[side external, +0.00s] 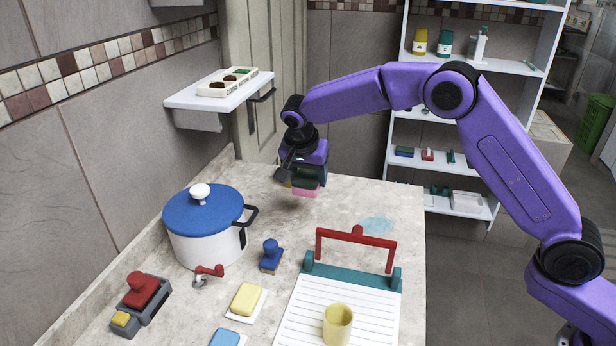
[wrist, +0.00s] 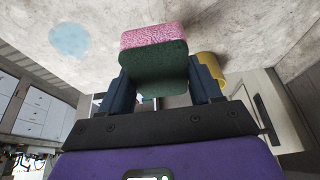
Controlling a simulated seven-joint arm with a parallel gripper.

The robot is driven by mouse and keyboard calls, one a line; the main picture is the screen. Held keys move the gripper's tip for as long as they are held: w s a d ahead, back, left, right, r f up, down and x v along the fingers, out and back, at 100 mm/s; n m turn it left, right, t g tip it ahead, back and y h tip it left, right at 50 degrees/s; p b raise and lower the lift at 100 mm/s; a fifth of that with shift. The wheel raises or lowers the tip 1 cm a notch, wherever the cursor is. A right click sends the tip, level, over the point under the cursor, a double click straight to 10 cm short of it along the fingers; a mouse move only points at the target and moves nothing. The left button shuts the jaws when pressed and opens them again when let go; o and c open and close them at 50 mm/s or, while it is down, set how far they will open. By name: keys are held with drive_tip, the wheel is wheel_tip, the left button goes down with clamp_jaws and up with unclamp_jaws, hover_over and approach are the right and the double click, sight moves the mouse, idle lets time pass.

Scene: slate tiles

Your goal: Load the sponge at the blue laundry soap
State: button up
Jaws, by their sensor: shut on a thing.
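My gripper (side external: 301,172) is shut on a pink and dark green sponge (side external: 305,191) and holds it above the counter, beyond the pot in the side view. In the wrist view the sponge (wrist: 153,38) sits between the two fingers of my gripper (wrist: 160,82), pink layer outermost and green layer nearer the palm. The blue laundry soap (side external: 227,338) lies at the bottom edge of the side view, partly cut off, well apart from the sponge. A yellow soap block (side external: 246,299) rests on a white dish beside it.
A white pot with a blue lid (side external: 204,214) stands at the left. A blue-handled object (side external: 271,256), a red-handled tap (side external: 208,271) and a grey tray (side external: 154,318) are nearby.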

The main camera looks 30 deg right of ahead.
drive_tip(key=shift+c, duration=0.3)
drive_tip(key=r, duration=0.5)
drive_tip(key=shift+a+r, duration=0.15)
drive_tip(key=shift+a, duration=0.05)
drive_tip(key=s+a+n+y, duration=0.1)
drive_tip(key=s+a+n, duration=0.45)
drive_tip(key=a, duration=0.75)
drive_tip(key=n+t+y, duration=0.1)
drive_tip(key=n+y, duration=0.1)
drive_tip(key=n, duration=0.1)
hover_over(218, 339)
drive_tip(key=s, duration=0.1)
drive_tip(key=shift+n, duration=0.25)
drive_tip(key=shift+s+f, duration=0.15)
drive_tip(key=shift+f, duration=2.7)
drive_tip(key=shift+s+f, duration=0.1)
drive_tip(key=shift+f, duration=2.7)
drive_tip(key=shift+f, duration=0.55)
drive_tip(key=shift+r, duration=0.1)
wheel_tip(218, 339, up, 7)
